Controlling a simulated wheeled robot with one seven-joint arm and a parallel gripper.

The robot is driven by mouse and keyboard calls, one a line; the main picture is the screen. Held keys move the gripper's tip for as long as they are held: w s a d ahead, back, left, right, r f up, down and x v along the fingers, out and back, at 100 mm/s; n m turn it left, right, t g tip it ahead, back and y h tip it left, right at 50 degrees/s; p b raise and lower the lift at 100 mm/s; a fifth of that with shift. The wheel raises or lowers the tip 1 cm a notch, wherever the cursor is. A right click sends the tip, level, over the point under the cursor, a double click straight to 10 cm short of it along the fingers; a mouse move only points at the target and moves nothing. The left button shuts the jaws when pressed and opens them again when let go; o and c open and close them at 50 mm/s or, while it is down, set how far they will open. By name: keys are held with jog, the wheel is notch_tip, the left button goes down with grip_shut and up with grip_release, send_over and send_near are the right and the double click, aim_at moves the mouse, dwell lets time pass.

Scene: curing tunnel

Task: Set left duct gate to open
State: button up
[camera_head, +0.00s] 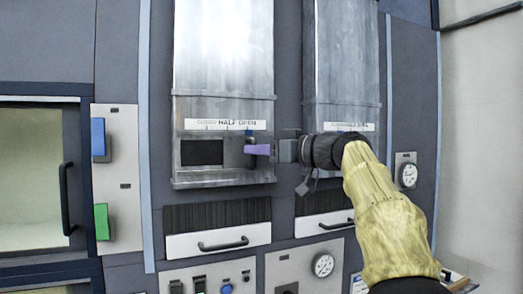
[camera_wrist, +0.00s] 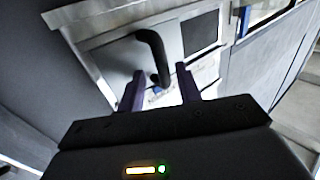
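The left duct gate (camera_head: 235,153) is a grey sliding plate in a slot low on the left metal duct. It stands at the right of the slot, with a dark opening (camera_head: 202,152) to its left. A blue marker (camera_head: 249,132) sits under the right, OPEN end of the scale label (camera_head: 225,124). My gripper (camera_head: 257,149) is in front of the gate's right part, hiding most of its handle. In the wrist view, my gripper's purple fingers (camera_wrist: 161,72) are apart, with the black bent handle (camera_wrist: 152,52) at and between their tips. Contact cannot be told.
A second duct (camera_head: 342,60) stands to the right, its lower part hidden behind my arm. Drawers with black handles (camera_head: 222,245) lie below. A panel with green (camera_head: 101,222) and blue buttons and a door with a black handle (camera_head: 66,198) are at left.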

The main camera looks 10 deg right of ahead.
jog(key=b+v, duration=0.6)
jog(key=v, duration=1.1)
jog(key=shift+s, duration=0.15)
jog(key=shift+d, duration=0.15)
jog(key=w+a+f+m+g+h, duration=0.1)
jog(key=w+f+m+h, duration=0.3)
jog(key=f, duration=0.7)
jog(key=w+a+f+m+g+h, duration=0.15)
jog(key=w+f+m, duration=0.4)
jog(key=f, duration=0.65)
jog(key=s+a+f+m+g+h, duration=0.1)
jog(key=a+f+g, duration=0.1)
jog(key=f, duration=0.7)
jog(key=s+a+f+m+g+h, duration=0.1)
jog(key=a+f+g+h, duration=0.1)
jog(key=f, duration=0.6)
jog(key=s+a+f+n+g+h, duration=0.1)
jog(key=s+a+f+g+h, duration=0.1)
jog(key=s+f, duration=0.8)
jog(key=s+a+f+n+g+h, duration=0.1)
jog(key=s+a+f, duration=0.3)
jog(key=s+f, duration=0.6)
notch_tip(320, 180, down, 3)
jog(key=shift+s+a+r+n+g+h+b, duration=0.1)
jog(key=shift+s+a+n+g+h+b, duration=0.1)
jog(key=shift+a+n+g+h+b, duration=0.25)
